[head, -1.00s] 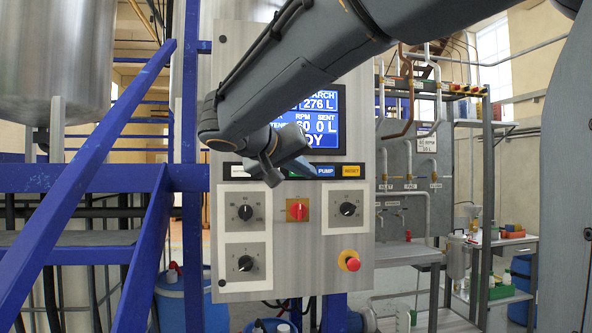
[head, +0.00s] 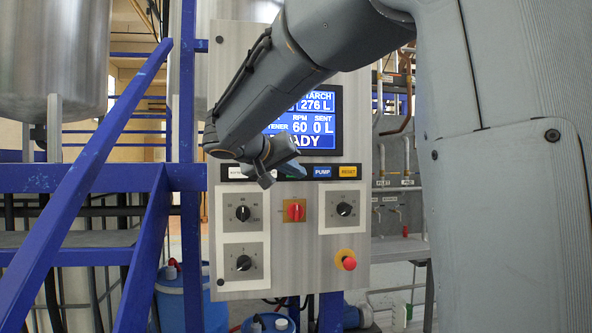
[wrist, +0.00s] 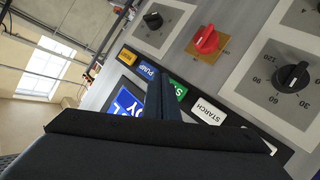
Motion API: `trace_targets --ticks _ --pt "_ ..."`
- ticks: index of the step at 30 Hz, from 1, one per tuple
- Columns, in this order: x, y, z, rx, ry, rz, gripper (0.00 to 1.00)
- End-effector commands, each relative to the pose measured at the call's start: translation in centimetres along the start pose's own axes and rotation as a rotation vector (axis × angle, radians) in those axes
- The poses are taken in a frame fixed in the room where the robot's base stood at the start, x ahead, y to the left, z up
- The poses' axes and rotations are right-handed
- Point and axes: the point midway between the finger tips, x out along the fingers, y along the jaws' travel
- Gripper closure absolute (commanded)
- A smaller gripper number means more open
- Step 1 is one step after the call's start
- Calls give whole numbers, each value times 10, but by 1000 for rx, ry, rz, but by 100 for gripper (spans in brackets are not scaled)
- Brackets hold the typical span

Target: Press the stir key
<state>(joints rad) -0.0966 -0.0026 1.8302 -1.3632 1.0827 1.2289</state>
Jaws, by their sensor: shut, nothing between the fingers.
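The green stir key (wrist: 177,89) sits in the key row of the control panel (head: 225,100). In the wrist view its lettering is partly covered by my finger, with only the first letters showing. In the head view my gripper hides most of the key. My gripper (head: 298,169) is shut and empty, in front of the key row with its tip near the green key. In the wrist view the shut fingers (wrist: 170,100) reach toward the green key. I cannot tell whether they touch it.
The white starch key (wrist: 208,111) and blue pump key (head: 322,172) flank the green key. The yellow reset key (head: 348,172) is farther right. Below are dark knobs, a red switch (head: 294,211) and a red emergency button (head: 349,263). The screen (head: 325,105) is above, partly hidden.

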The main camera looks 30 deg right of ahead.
Motion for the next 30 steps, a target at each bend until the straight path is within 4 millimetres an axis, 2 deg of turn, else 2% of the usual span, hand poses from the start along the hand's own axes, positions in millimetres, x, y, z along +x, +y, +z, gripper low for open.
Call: trace_targets --ticks 3,9,30 --pt "9 -7 -3 -1 -1 1 100" --pt "14 -11 -8 -1 0 0 100" --pt "14 -11 -8 -1 0 0 100"
